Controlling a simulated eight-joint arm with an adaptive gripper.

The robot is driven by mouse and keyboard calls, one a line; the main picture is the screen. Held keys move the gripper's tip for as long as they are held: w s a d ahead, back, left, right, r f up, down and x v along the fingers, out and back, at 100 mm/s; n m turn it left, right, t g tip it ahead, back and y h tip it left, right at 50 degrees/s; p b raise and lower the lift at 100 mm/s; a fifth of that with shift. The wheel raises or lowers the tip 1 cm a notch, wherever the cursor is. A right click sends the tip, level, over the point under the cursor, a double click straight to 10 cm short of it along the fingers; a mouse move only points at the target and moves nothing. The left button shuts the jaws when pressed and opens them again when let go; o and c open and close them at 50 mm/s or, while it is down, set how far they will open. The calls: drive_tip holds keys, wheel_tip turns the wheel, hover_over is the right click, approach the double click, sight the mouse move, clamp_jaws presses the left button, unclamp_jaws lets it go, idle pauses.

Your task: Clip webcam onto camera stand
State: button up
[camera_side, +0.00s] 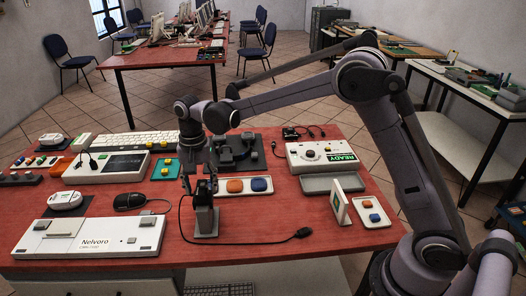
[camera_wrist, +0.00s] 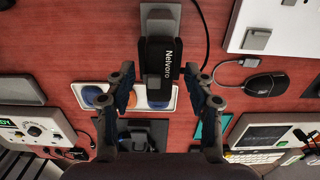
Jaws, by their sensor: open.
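A black webcam marked Nelvoro (camera_wrist: 169,58) shows in the wrist view, between and slightly beyond my fingertips. It lies against a grey upright piece, which looks like the camera stand (camera_wrist: 157,90). In the side view the grey stand (camera_side: 206,222) stands upright near the front middle of the red table. My gripper (camera_side: 200,182) is at the stand's top, pointing down, and hides most of the webcam there. In the wrist view my gripper (camera_wrist: 160,80) is open, with a gap on both sides. Whether the webcam is seated on the stand cannot be told.
A thin cable with a black plug (camera_side: 303,232) runs right across the table. A tray with orange and blue blocks (camera_side: 249,186) is just behind the stand. A black mouse (camera_side: 131,201) and white Nelvoro box (camera_side: 90,237) lie left. A white panel (camera_side: 340,207) stands right.

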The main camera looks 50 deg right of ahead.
wheel_tip(320, 180, up, 11)
drive_tip(key=s+d+r+n+t, duration=0.2)
drive_tip(key=s+d+r, duration=0.1)
drive_tip(key=s, duration=0.2)
drive_tip(key=s+d+f+n+t, duration=0.2)
drive_tip(key=s+d+f+n, duration=0.1)
drive_tip(key=s, duration=0.6)
drive_tip(key=s+d+f+n+t, duration=0.3)
drive_tip(key=s, duration=0.6)
drive_tip(key=shift+n, duration=0.4)
drive_tip(key=o, duration=0.5)
drive_tip(key=shift+s+d+f, duration=0.1)
drive_tip(key=shift+s+d, duration=0.1)
drive_tip(key=o, duration=0.5)
drive_tip(key=shift+d+n, duration=0.1)
drive_tip(key=shift+n, duration=0.2)
drive_tip(key=s+d+r+n+g, duration=0.1)
drive_tip(key=d+r+n+g, duration=0.35)
drive_tip(key=n+g, duration=0.3)
drive_tip(key=shift+n+t, duration=0.25)
drive_tip(key=shift+n, duration=0.3)
drive_tip(key=shift+s+d+f, duration=0.1)
drive_tip(key=shift+d+f, duration=0.05)
drive_tip(key=shift+f, duration=1.7)
drive_tip(key=shift+w+d+f, duration=0.1)
drive_tip(key=shift+d+f, duration=0.05)
drive_tip(key=shift+f, duration=1.65)
drive_tip(key=shift+s+d+f, duration=0.1)
drive_tip(key=shift+d+f, duration=0.05)
drive_tip(key=shift+f, duration=1.7)
